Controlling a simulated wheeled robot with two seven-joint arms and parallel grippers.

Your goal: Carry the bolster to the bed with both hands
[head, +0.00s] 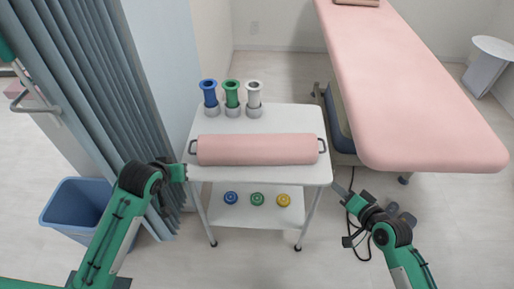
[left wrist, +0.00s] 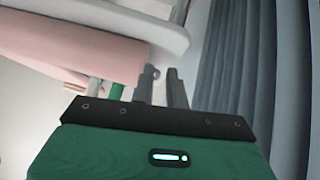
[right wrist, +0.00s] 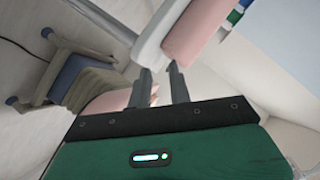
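The bolster (head: 256,149) is a pink cylinder with a dark loop handle at each end. It lies crosswise on the top of a white trolley (head: 215,125). The pink bed (head: 415,90) stands behind and to the right. My left gripper (head: 184,172) is just below the bolster's left handle (head: 192,147); its fingers (left wrist: 160,72) are apart, with the bolster (left wrist: 85,45) beside them. My right gripper (head: 342,190) is off the trolley's right front corner, below the right handle (head: 322,146); its fingers (right wrist: 160,75) are apart and empty. The bolster (right wrist: 193,28) lies beyond them.
Blue, green and white stands (head: 231,97) are on the trolley behind the bolster. Small coloured rolls (head: 257,199) sit on its lower shelf. A blue bin (head: 72,215) and a curtain (head: 95,80) are at left. Open floor lies between trolley and bed's near end.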

